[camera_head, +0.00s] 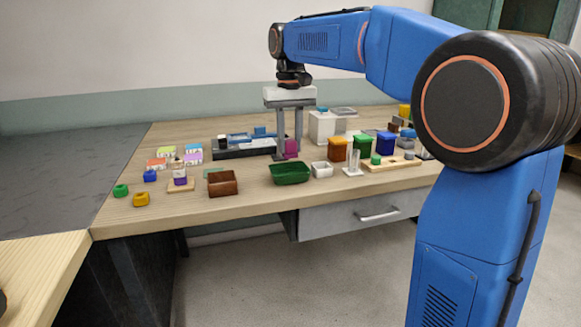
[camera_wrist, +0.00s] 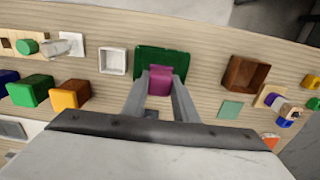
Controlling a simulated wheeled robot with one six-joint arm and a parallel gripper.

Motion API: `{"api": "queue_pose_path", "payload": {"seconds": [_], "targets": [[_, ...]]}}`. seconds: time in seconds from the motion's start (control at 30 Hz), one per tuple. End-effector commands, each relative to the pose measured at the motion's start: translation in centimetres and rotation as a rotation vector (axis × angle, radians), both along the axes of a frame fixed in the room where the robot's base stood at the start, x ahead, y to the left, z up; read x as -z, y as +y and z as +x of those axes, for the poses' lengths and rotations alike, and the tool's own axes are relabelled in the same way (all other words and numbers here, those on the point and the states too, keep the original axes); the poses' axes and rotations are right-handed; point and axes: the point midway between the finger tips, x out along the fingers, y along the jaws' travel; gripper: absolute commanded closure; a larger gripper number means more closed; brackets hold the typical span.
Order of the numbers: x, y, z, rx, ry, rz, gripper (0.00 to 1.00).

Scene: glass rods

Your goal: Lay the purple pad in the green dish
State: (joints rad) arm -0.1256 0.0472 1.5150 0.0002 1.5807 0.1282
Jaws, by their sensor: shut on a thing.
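The purple pad (camera_head: 292,148) is between the fingers of my gripper (camera_head: 290,157), which is shut on it. In the wrist view the purple pad (camera_wrist: 160,80) sits between the fingertips of my gripper (camera_wrist: 160,84) and overlaps the green dish (camera_wrist: 176,60) from above. The green dish (camera_head: 290,174) stands near the front edge of the table; its inside looks empty in the head view. The pad appears above and behind the dish; the exact height gap is hard to tell.
A brown tray (camera_head: 222,184) stands left of the dish and a small white dish (camera_head: 321,169) right of it. Orange (camera_head: 337,150), green and blue bins stand farther right. A black rack (camera_head: 245,148) lies behind. A drawer (camera_head: 365,213) is below the table's front edge.

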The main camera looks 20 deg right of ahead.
Motion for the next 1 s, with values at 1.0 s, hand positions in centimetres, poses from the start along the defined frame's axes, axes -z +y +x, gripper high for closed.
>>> {"api": "queue_pose_path", "payload": {"seconds": [1.0], "targets": [[6.6,0.0,0.0,-0.002,0.000,0.000,0.72]]}}
